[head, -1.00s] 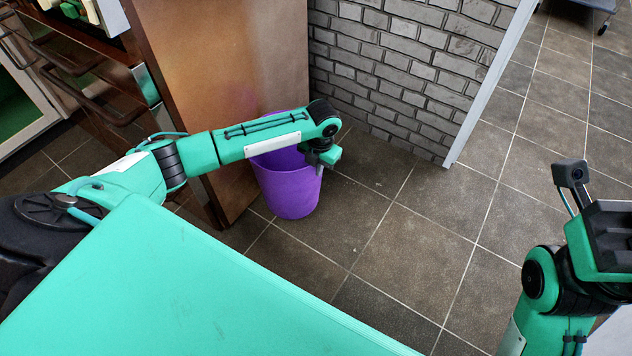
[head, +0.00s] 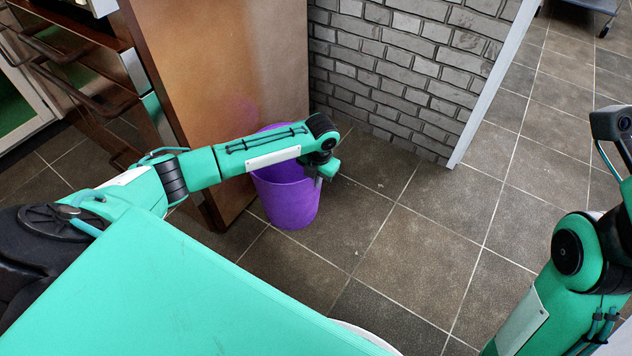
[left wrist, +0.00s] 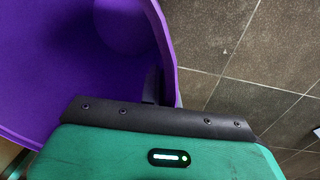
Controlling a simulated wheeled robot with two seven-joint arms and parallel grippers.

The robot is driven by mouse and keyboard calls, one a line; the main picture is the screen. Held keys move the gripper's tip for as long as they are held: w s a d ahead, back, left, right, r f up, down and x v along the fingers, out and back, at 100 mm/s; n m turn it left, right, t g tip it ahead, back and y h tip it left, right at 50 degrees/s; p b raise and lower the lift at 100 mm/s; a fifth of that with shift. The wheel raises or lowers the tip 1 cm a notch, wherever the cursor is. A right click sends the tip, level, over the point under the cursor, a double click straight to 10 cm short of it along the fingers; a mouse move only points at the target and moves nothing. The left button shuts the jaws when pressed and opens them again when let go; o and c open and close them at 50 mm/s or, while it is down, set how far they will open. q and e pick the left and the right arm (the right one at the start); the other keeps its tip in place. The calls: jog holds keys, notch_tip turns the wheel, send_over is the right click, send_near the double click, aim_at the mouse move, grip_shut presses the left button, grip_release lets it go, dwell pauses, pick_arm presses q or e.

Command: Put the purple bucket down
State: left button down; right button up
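The purple bucket (head: 287,203) is upright beside the brown cabinet's side panel, low over or on the floor; I cannot tell whether its base touches the tiles. My left gripper (head: 322,175) is at the bucket's right rim. In the left wrist view the bucket (left wrist: 70,60) fills the left side, and a dark finger of the gripper (left wrist: 158,88) lies against the inside of its rim. The gripper looks shut on the rim, with its other finger hidden. My left forearm covers part of the bucket's top. The bucket looks empty where I see inside.
The brown cabinet (head: 225,80) stands just left of and behind the bucket. A grey brick wall (head: 400,70) with a white end edge is behind it. The tiled floor (head: 420,250) in front and to the right is clear. A wheeled cart (head: 590,15) is far off.

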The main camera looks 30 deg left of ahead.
pick_arm(q)
jog(key=c, duration=2.1)
grip_release()
jog(key=shift+f, duration=0.1)
jog(key=o, duration=0.5)
jog(key=shift+c, duration=0.2)
